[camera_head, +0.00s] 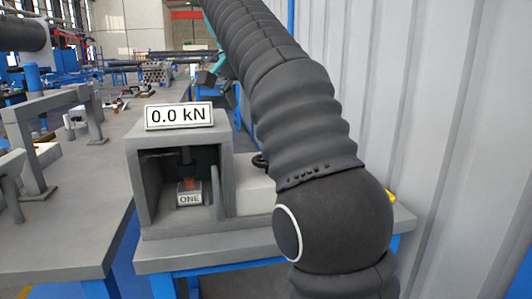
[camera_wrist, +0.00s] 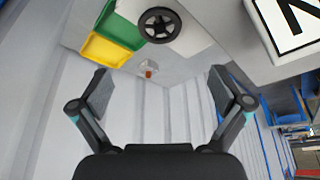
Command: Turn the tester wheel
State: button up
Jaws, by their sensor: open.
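The tester (camera_head: 140,185) is a grey open-fronted box on a blue-legged bench, with a display (camera_head: 179,115) on top reading 0.0 kN. Inside it a block marked ONE (camera_head: 189,198) has a small orange piece (camera_head: 190,183) on it, under a dark ram. The black spoked tester wheel (camera_wrist: 160,25) shows at the top of the wrist view; in the head view my arm hides most of it. My gripper (camera_wrist: 158,78) is open and empty, apart from the wheel, which lies beyond the fingertips.
In the wrist view a green tray (camera_wrist: 119,29) and a yellow tray (camera_wrist: 103,51) lie beside the wheel, with a small clear-and-orange item (camera_wrist: 149,69) nearby. The display's corner (camera_wrist: 290,28) shows at upper right. A corrugated wall (camera_head: 430,120) stands close on the right.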

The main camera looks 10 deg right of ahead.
jog(key=b+x, duration=0.2)
jog(key=x, duration=1.1)
jog(key=shift+s+b, duration=0.1)
jog(key=shift+b, duration=0.2)
jog(key=shift+c, duration=0.3)
jog(key=c, duration=1.1)
jog(key=shift+c, duration=0.2)
